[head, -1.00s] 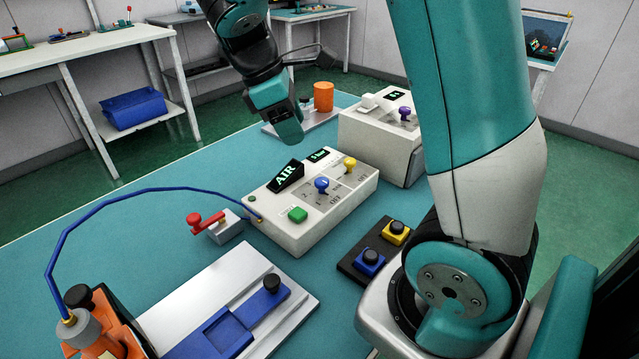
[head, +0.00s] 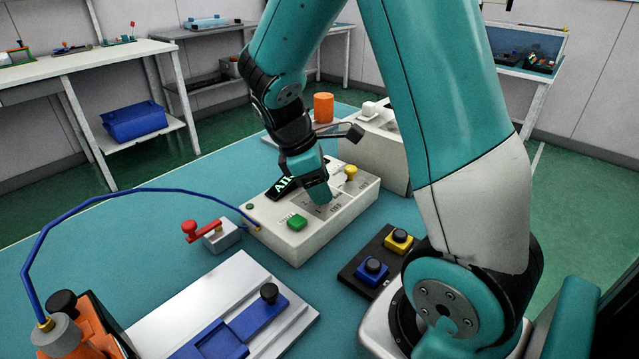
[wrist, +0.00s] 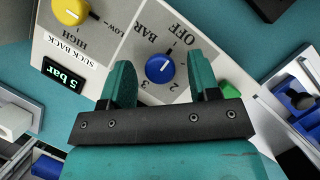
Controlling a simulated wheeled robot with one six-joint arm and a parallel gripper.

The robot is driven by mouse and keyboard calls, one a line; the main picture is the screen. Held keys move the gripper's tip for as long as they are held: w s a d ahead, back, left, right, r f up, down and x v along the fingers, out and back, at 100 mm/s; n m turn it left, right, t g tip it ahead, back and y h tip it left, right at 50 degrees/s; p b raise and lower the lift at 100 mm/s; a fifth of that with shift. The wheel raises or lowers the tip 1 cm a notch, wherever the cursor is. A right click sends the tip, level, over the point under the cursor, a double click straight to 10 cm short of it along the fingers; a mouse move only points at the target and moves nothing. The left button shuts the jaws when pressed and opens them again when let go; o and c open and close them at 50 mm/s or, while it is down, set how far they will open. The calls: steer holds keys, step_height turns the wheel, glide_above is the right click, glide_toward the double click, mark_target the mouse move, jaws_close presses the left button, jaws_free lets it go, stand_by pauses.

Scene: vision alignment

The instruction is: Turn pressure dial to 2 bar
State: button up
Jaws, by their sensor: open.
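The blue pressure dial (wrist: 160,69) sits on the light dispenser box (head: 312,240), beside markings reading BAR, OFF, 2 and 3. My gripper (wrist: 161,68) is open, with one teal finger on each side of the dial in the wrist view. I cannot tell whether either finger touches it. The dial's pale pointer mark is small, and its exact setting is unclear. A small display (wrist: 63,77) appears upside down and seems to read 5 bar. In the head view my gripper (head: 318,198) is low over the box and hides the dial.
A yellow suck-back dial (head: 351,172) and a green button (head: 297,222) flank the blue dial. A red-handled part (head: 203,231) stands left of the box, blue and yellow buttons (head: 373,268) to the right. A blue hose (head: 110,200) arches at left.

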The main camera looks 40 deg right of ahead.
steer(key=c, duration=0.9)
steer(key=shift+r+p, duration=0.1)
steer(key=shift+p, duration=0.25)
steer(key=m+g+y+p, duration=0.1)
steer(key=m+p, duration=0.2)
steer(key=m, duration=0.1)
steer(key=shift+w+d+r, duration=0.1)
steer(key=shift+r, duration=0.05)
steer(key=m+y+p, duration=0.2)
steer(key=m+p, duration=0.1)
steer(key=m, duration=0.2)
steer(key=shift+d, duration=0.1)
steer(key=m+y+p, duration=0.1)
steer(key=m+p, duration=0.1)
steer(key=m, duration=0.1)
steer(key=m+y+p, duration=0.2)
steer(key=m, duration=0.2)
steer(key=shift+d+m, duration=0.15)
steer(key=shift+m, duration=0.15)
steer(key=m+p, duration=0.1)
steer(key=m, duration=0.1)
steer(key=m+t+y+p, duration=0.1)
steer(key=m, duration=0.1)
steer(key=shift+t, duration=0.3)
steer(key=shift+m+t+y+p, duration=0.3)
steer(key=shift+m+t+p, duration=0.15)
steer(key=shift+m, duration=0.95)
steer(key=shift+d+f+m, duration=0.1)
steer(key=shift+f+m, duration=0.1)
steer(key=shift+m, duration=0.1)
